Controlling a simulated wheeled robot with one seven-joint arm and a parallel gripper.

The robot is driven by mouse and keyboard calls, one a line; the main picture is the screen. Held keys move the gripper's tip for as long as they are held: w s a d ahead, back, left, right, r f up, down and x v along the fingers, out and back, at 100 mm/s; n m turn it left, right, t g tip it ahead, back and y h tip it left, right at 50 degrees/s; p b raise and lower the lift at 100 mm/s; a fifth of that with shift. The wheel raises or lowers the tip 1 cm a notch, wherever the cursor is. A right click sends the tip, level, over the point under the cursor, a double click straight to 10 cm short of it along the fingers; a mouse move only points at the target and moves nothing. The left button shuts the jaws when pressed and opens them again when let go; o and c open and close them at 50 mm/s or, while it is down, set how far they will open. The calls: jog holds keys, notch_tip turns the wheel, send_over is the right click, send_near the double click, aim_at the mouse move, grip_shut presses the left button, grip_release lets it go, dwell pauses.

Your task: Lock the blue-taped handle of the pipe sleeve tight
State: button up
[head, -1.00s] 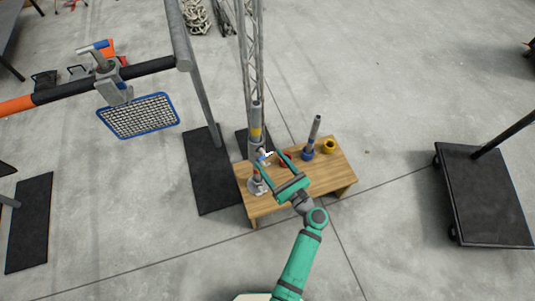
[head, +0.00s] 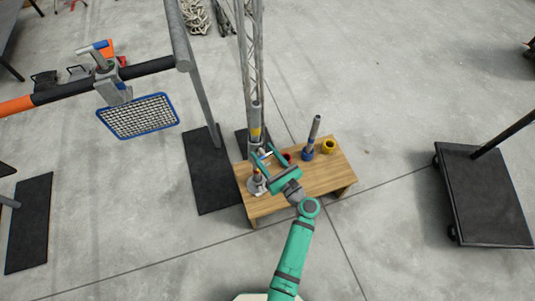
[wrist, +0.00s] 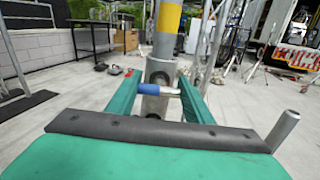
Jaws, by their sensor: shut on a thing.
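The grey pipe sleeve (wrist: 153,106) is on an upright metal pipe with a yellow band (wrist: 168,18); the banded pipe also shows in the head view (head: 255,133). The blue-taped handle (wrist: 148,88) lies crosswise in front of the sleeve, its bare silver end to the right. My gripper (wrist: 160,92) has its green fingers on either side of the handle, shut on it end to end. In the head view, my gripper (head: 262,158) is at the sleeve, over the left end of the wooden table (head: 310,182). The fingers partly hide the sleeve and handle there.
On the table stand a grey upright post with a blue base (head: 308,154), a yellow ring (head: 328,146) and a red piece (head: 287,155). A lattice truss rises behind. A black cart (head: 485,195) stands at the right.

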jog(key=shift+n, duration=0.7)
jog(key=shift+d, duration=0.1)
jog(key=o, duration=1.1)
jog(key=shift+c, duration=0.2)
jog(key=shift+s+d, duration=0.15)
jog(key=shift+s, duration=0.05)
jog(key=v, duration=1)
jog(key=shift+s, duration=0.25)
